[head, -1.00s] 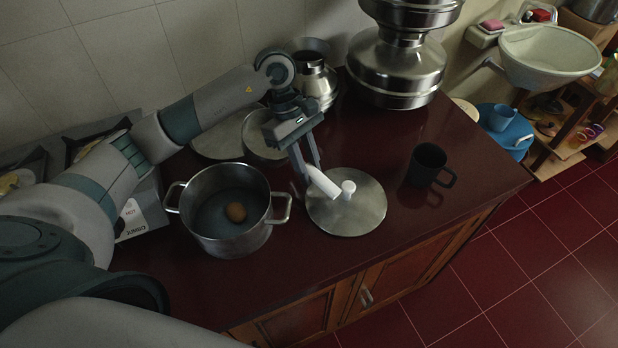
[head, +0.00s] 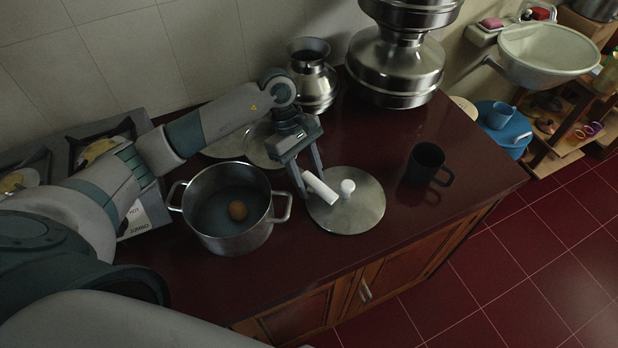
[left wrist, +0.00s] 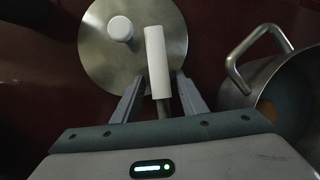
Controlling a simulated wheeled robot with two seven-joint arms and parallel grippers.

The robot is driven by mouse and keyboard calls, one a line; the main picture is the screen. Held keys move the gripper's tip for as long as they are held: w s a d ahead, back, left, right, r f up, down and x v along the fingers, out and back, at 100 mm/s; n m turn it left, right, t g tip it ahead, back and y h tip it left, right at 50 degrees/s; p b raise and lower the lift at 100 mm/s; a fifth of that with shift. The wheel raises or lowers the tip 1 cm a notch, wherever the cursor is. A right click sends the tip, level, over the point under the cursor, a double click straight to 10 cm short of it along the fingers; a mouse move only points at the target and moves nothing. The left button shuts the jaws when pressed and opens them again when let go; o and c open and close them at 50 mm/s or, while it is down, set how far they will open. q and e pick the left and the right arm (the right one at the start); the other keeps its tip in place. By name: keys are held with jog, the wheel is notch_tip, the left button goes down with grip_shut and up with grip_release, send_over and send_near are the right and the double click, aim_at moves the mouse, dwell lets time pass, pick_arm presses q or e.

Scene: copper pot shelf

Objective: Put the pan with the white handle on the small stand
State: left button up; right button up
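The pan's white cylindrical handle (head: 321,188) sticks out over a round metal lid (head: 350,213) with a white knob. The handle also shows in the left wrist view (left wrist: 155,60), with a thin metal rod running back under my gripper. The pan body seems to be the shallow metal disc (head: 258,150) behind my gripper, partly hidden by it. My left gripper (head: 312,184) is open, one finger on each side of the handle's rod end, with gaps showing. My right gripper is not in view. I cannot tell which thing is the small stand.
A steel pot (head: 226,232) with a round brown item stands left of the gripper. A stove (head: 140,222) is further left. A dark mug (head: 425,165) stands on the right, large steel vessels (head: 395,70) at the back. A blue round-topped stool (head: 510,133) stands beyond the dark red counter (head: 300,265).

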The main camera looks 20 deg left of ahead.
pick_arm(q)
jog(key=shift+r, duration=0.15)
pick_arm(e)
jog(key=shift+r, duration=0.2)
